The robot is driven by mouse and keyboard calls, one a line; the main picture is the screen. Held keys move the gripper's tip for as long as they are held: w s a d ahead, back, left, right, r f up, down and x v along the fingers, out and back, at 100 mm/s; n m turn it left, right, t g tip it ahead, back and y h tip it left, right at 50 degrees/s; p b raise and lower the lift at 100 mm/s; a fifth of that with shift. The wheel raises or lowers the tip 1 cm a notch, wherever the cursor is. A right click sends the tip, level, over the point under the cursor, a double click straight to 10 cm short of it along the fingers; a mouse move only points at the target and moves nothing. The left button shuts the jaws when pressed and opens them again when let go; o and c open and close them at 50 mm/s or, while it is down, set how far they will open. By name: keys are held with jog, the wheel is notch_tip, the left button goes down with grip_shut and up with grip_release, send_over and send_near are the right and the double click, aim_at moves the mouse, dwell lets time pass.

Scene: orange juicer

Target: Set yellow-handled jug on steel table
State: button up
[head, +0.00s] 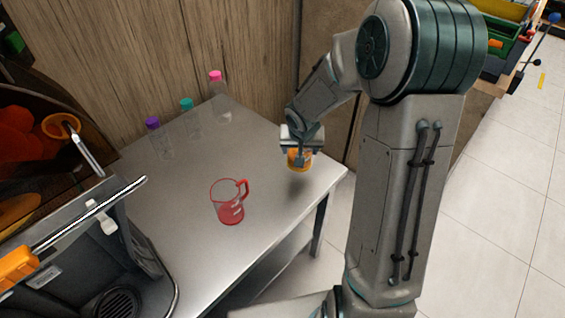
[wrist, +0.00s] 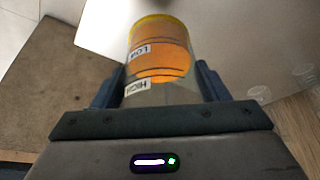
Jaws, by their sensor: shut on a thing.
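My gripper (head: 300,140) is shut on a clear jug with orange contents (head: 299,161), over the right corner of the steel table (head: 265,195). In the wrist view the jug (wrist: 160,62) sits between the two fingers, with LOW and HIGH labels and a yellow ring at its far end. Its handle is hidden, so I cannot tell its colour. A dark shadow lies just below the jug; I cannot tell whether its base touches the table.
A red measuring jug (head: 229,203) stands mid-table. Bottles with purple (head: 152,122), teal (head: 186,104) and pink (head: 215,76) caps line the back by the wooden wall. A juicer machine (head: 75,215) fills the left. Tabletop between red jug and gripper is clear.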

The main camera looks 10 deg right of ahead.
jog(key=shift+w+a+f+b, duration=0.3)
jog(key=shift+w+a+f, duration=0.2)
jog(key=shift+f, duration=0.55)
jog(key=shift+w+a+f+b, duration=0.25)
jog(key=shift+w+a+f, duration=0.25)
jog(key=shift+f, duration=0.6)
jog(key=shift+w+a+f+b, duration=0.35)
jog(key=shift+a+f, duration=0.25)
jog(key=shift+f, duration=0.45)
jog(key=shift+f, duration=0.2)
jog(key=o, duration=1.1)
jog(key=shift+o, duration=0.2)
jog(key=shift+r, duration=0.1)
